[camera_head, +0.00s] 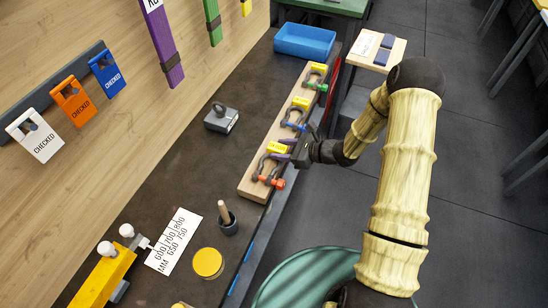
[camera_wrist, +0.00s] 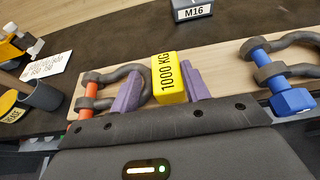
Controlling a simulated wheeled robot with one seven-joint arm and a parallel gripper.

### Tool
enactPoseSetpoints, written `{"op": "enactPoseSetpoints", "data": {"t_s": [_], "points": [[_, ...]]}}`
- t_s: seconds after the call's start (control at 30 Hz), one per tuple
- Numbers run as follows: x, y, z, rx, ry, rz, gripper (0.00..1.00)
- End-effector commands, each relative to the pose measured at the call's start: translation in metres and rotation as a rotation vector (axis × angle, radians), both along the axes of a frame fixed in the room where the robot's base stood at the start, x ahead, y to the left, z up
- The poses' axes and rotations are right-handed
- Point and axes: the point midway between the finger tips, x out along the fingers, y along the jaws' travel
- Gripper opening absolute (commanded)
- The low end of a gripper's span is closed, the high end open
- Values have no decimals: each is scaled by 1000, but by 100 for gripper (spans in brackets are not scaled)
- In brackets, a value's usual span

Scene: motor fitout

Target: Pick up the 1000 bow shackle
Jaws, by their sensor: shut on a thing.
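The 1000 bow shackle (camera_head: 264,167) has a dark grey bow, an orange pin and a yellow block marked "1000 KG". It is at the near end of a wooden board, and no clear gap shows beneath it. In the wrist view its orange pin (camera_wrist: 90,92) is at the left and its yellow block (camera_wrist: 168,78) in the middle. My gripper (camera_head: 287,148) reaches in from the right. In the wrist view its purple fingers (camera_wrist: 162,90) are shut on the yellow block, one on each side. The block's lower end is hidden by my gripper body.
On the wooden board (camera_head: 250,184) stand a blue-pinned shackle (camera_head: 294,120) and a green-pinned shackle (camera_head: 314,80). A grey block marked M16 (camera_wrist: 192,10) sits behind. A blue tray (camera_head: 304,40) is at the far end; a dark cup (camera_head: 228,226) and yellow disc (camera_head: 208,263) are nearer.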

Motion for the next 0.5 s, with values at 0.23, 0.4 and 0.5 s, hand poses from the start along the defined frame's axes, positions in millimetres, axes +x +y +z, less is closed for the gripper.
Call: {"op": "enactPoseSetpoints", "data": {"t_s": [0.23, 0.4, 0.5], "points": [[0, 0, 2, -1, -3, 1, 4], [1, 0, 15, -2, -5, 0, 0], [0, -1, 28, -3, -4, -1, 0]]}}
